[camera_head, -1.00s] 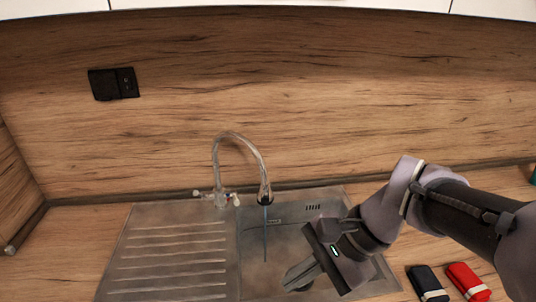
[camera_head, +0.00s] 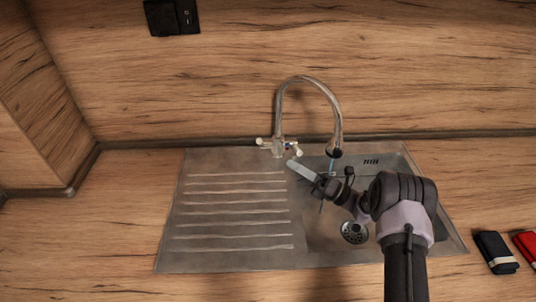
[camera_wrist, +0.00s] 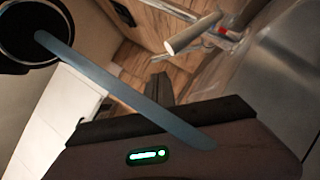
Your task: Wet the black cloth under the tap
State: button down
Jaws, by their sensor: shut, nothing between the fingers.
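The black cloth (camera_head: 495,252) lies folded, with a pale band around it, on the counter right of the sink. The chrome tap (camera_head: 308,82) arches over the basin, and a thin bluish stream (camera_head: 331,165) runs from its spout. In the wrist view the stream (camera_wrist: 120,88) crosses diagonally from the dark spout mouth (camera_wrist: 28,32). My gripper (camera_head: 293,165) is shut and empty, below and close to the tap's right handle (camera_head: 293,149). The pale handle (camera_wrist: 193,35) lies beyond my fingertips (camera_wrist: 160,90) in the wrist view; I cannot tell whether they touch.
A red folded cloth (camera_head: 526,246) lies right of the black one. The steel sink has a ridged drainer (camera_head: 230,258) on the left and a basin with a round drain (camera_head: 354,232). A black socket (camera_head: 172,17) is on the wood splashback. The left counter is clear.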

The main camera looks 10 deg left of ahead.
jog(key=b+x, duration=0.1)
jog(key=x, duration=0.7)
jog(key=shift+s+a, duration=0.1)
jog(key=shift+a, duration=0.2)
